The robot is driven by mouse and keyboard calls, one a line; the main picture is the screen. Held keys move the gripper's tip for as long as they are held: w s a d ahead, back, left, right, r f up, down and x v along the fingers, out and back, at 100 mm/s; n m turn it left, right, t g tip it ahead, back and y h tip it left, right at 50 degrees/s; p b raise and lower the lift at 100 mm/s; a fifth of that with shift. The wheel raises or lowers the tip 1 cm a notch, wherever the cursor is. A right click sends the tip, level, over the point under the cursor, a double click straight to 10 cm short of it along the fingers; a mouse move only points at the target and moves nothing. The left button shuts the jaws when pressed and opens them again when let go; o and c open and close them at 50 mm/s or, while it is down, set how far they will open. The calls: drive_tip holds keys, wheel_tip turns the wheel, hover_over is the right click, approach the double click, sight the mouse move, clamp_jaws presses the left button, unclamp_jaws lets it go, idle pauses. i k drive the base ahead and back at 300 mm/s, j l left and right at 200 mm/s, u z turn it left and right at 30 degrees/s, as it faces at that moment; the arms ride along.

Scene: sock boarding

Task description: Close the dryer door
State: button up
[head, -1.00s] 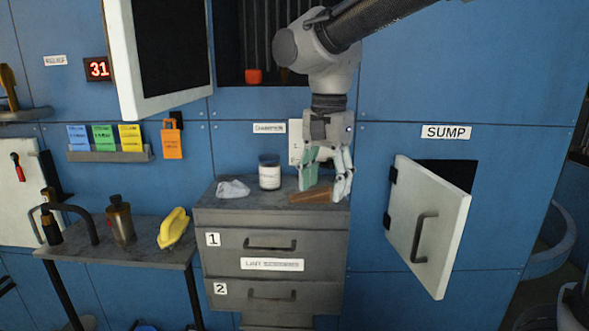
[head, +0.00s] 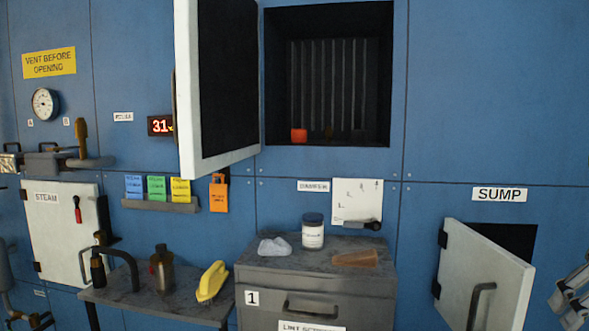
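The upper door (head: 186,100), white-edged with a dark inner face, stands swung open on the left of a dark square compartment (head: 384,125). I take this to be the dryer, though no label on it is readable. Inside, vertical bars line the back, and a small red object (head: 299,135) sits at the bottom. My gripper (head: 568,303) is at the lower right edge of the head view, partly cut off. It is far from the upper door and right of the sump door. The frame does not show clearly whether its fingers are apart.
The white sump door (head: 478,275) also stands open, jutting forward. A grey drawer cabinet (head: 330,291) below the compartment carries a jar (head: 313,232), a whitish cloth (head: 274,246) and a brown block (head: 355,259). A side table (head: 140,300) holds a bottle (head: 162,270) and a yellow brush (head: 212,281).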

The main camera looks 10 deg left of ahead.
sight(215, 80)
drive_tip(key=i+j, duration=0.1)
drive_tip(key=j, duration=1.15)
drive_tip(key=i+j, duration=0.15)
drive_tip(key=j, duration=0.5)
drive_tip(key=i+j, duration=0.1)
drive_tip(key=j, duration=0.5)
drive_tip(key=k+j+z, duration=0.1)
drive_tip(key=j, duration=0.1)
